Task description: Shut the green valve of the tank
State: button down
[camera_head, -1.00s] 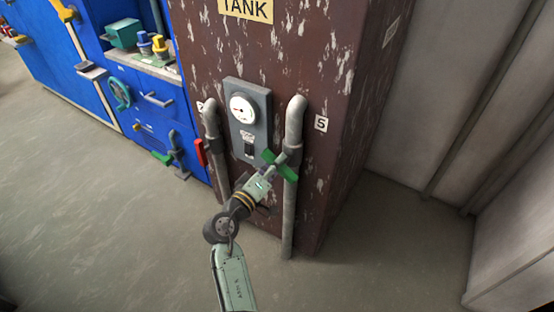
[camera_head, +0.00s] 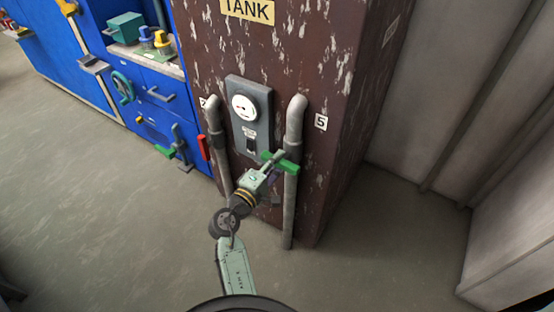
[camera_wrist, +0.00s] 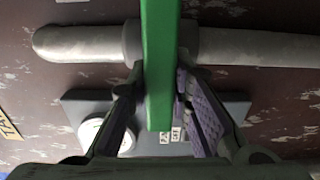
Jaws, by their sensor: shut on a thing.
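The brown, paint-chipped tank (camera_head: 320,70) stands in the middle of the head view under a yellow TANK sign (camera_head: 248,10). The green valve handle (camera_head: 288,165) sits on the right grey pipe (camera_head: 291,210), next to a label 5. It lies across the pipe, slightly tilted in the head view. My gripper (camera_head: 272,165) is shut on the handle from the front left. In the wrist view the green handle (camera_wrist: 160,60) runs between my fingers, across the grey pipe (camera_wrist: 250,47). My gripper hides part of the handle in the head view.
A grey panel with a gauge (camera_head: 244,107) and switch is left of the valve. A red handle (camera_head: 203,147) is near the left pipe (camera_head: 216,140). A blue unit (camera_head: 75,65) with another green handle (camera_head: 165,151) stands left. The floor in front is open.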

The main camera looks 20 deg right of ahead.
dwell(0.3)
jog(key=c, duration=1.4)
grip_release()
jog(key=shift+c, duration=0.2)
jog(key=v, duration=0.7)
jog(key=shift+s+a, duration=0.15)
jog(key=shift+a, duration=0.05)
